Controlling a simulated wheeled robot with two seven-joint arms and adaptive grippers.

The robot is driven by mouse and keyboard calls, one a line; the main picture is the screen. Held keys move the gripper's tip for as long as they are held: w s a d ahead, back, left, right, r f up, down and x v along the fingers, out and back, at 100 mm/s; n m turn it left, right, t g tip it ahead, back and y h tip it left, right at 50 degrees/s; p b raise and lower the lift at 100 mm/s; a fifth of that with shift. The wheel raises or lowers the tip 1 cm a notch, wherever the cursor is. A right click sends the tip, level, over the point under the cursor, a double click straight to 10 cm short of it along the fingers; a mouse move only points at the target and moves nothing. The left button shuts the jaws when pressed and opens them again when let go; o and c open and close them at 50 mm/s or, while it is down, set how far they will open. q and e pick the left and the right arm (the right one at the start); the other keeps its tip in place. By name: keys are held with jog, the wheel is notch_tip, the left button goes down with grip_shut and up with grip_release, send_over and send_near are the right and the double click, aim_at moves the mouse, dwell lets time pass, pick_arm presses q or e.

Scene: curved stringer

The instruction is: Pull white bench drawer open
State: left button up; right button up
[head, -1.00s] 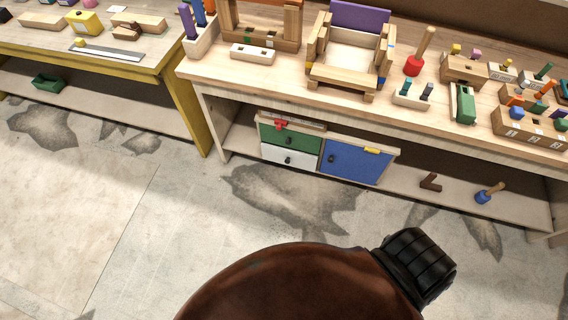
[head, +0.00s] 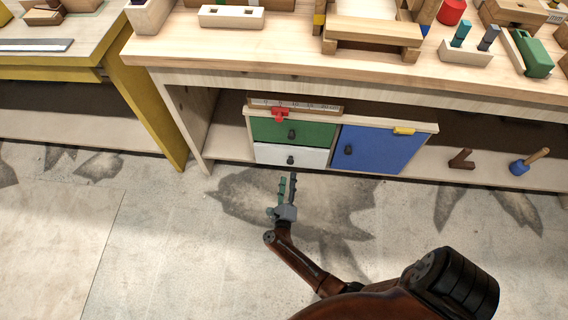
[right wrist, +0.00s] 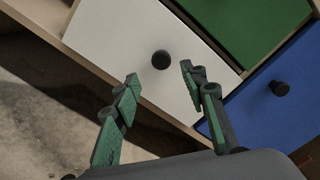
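The white drawer (head: 272,154) is the lower left front of a small cabinet on the bench's lower shelf, and it looks shut. Its dark round knob (head: 290,160) faces me. In the right wrist view the white drawer front (right wrist: 120,35) fills the upper left, with the knob (right wrist: 161,60) beyond the fingertips. My right gripper (head: 288,176) is just in front of and below the white drawer; its fingers are apart with nothing between them. In the right wrist view the open fingers (right wrist: 158,77) point toward the knob without touching it. My left gripper is not in view.
A green drawer (head: 312,132) lies above the white one, and a blue door (head: 378,150) stands to the right. A red clip-like piece (head: 281,115) sits above the green drawer. The bench top (head: 230,48) overhangs the cabinet. The floor (head: 180,240) in front is clear.

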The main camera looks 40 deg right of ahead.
aim_at(290, 163)
jog(key=b+x, duration=0.2)
jog(key=x, duration=0.5)
jog(key=shift+w+d+r, duration=0.1)
jog(key=shift+w+d, duration=0.05)
jog(key=shift+d, duration=0.15)
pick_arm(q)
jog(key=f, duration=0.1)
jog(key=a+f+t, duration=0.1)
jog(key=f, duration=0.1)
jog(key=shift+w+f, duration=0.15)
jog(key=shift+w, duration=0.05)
pick_arm(e)
jog(key=shift+c, duration=0.2)
grip_shut()
